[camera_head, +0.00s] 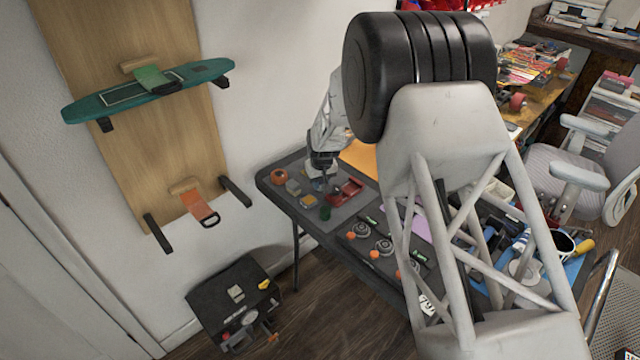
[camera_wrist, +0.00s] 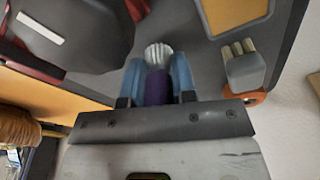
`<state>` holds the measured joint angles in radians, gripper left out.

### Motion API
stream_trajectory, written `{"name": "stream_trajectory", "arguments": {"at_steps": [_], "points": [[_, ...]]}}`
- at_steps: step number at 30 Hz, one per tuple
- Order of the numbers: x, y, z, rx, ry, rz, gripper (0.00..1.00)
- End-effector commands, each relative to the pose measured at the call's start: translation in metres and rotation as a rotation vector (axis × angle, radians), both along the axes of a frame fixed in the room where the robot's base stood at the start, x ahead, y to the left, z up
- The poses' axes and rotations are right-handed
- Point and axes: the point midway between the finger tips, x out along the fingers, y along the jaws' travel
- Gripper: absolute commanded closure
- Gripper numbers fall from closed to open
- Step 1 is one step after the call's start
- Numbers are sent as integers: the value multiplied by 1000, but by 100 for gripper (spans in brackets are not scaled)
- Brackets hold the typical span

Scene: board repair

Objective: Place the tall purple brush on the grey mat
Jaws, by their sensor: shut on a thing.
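The purple brush (camera_wrist: 158,88) is between the blue fingers of my gripper (camera_wrist: 157,82) in the wrist view, with its pale bristles (camera_wrist: 158,54) pointing away from the wrist. In the head view my gripper (camera_head: 326,178) is low over the far left part of the table, and the brush cannot be made out there. The grey mat (camera_head: 342,214) appears to be the grey area under the small items on that part of the table. A grey surface (camera_wrist: 194,62) lies below the fingers in the wrist view. I cannot tell whether the brush touches it.
Close to my gripper are a red item (camera_head: 348,190), a green cup-like item (camera_head: 325,213), a yellow-topped block (camera_head: 308,202), a grey block (camera_head: 293,187) and an orange roll (camera_head: 278,177). An orange mat (camera_head: 360,155) lies behind. A tray with round parts (camera_head: 384,246) is in front.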

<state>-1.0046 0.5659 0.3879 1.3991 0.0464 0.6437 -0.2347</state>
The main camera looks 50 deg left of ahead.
Motion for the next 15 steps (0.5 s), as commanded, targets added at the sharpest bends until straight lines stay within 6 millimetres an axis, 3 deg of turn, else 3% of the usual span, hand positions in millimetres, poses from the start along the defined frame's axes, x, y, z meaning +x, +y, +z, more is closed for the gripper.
{"name": "stream_trajectory", "arguments": {"at_steps": [15], "points": [[0,0,-8,1,0,0,100]]}}
